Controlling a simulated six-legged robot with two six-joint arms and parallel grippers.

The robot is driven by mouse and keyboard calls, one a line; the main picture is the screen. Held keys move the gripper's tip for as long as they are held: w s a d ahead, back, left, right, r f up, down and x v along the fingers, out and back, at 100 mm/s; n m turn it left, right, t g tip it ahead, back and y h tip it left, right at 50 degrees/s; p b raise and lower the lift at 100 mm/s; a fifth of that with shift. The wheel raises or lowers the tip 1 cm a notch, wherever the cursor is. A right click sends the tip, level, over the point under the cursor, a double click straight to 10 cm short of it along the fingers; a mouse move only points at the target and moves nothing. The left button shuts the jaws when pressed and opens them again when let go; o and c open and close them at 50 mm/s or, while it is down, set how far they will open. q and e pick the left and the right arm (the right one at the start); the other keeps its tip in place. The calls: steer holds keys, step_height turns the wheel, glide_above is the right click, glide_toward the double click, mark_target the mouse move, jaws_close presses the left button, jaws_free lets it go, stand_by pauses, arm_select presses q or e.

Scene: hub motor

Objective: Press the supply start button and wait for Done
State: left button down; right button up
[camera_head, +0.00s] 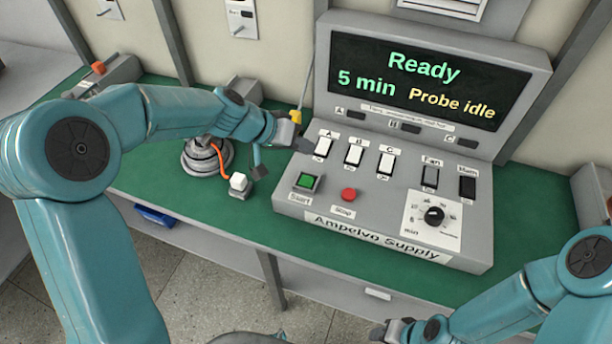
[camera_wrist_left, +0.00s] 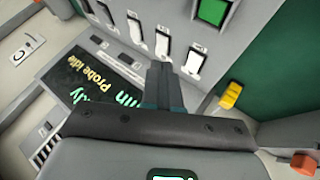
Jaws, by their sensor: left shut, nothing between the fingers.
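The grey Ampelvo Supply (camera_head: 375,250) stands on the green bench top. Its screen (camera_head: 424,75) reads "Ready", "5 min" and "Probe idle". The green start button (camera_head: 307,181) is at the front left of the panel. It also shows at the top of the left wrist view (camera_wrist_left: 212,11). The red stop button (camera_head: 348,194) is to its right. My left gripper (camera_head: 303,146) is shut and empty near switch A (camera_head: 324,146), behind and apart from the start button. Its closed fingers show in the left wrist view (camera_wrist_left: 165,75). My right gripper (camera_head: 382,332) is low at the bottom edge; its fingers are unclear.
White switches B (camera_head: 353,152) and C (camera_head: 386,161), two dark switches and a dial (camera_head: 434,214) fill the panel. A hub motor (camera_head: 195,158) with an orange cable and a white connector (camera_head: 239,184) is left of the supply. A yellow piece (camera_head: 296,116) is behind my left gripper.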

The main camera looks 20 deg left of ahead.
mark_target(303, 182)
arm_select(q)
steer(key=f+b, duration=0.6)
steer(key=f, duration=0.2)
steer(key=shift+s, duration=0.2)
steer(key=shift+w+f+b, duration=0.1)
steer(key=shift+f+b, duration=0.2)
steer(key=shift+b, duration=0.1)
steer(key=shift+r, duration=0.15)
stand_by(1.8)
steer(key=shift+f+b, duration=0.5)
steer(key=shift+b, duration=0.2)
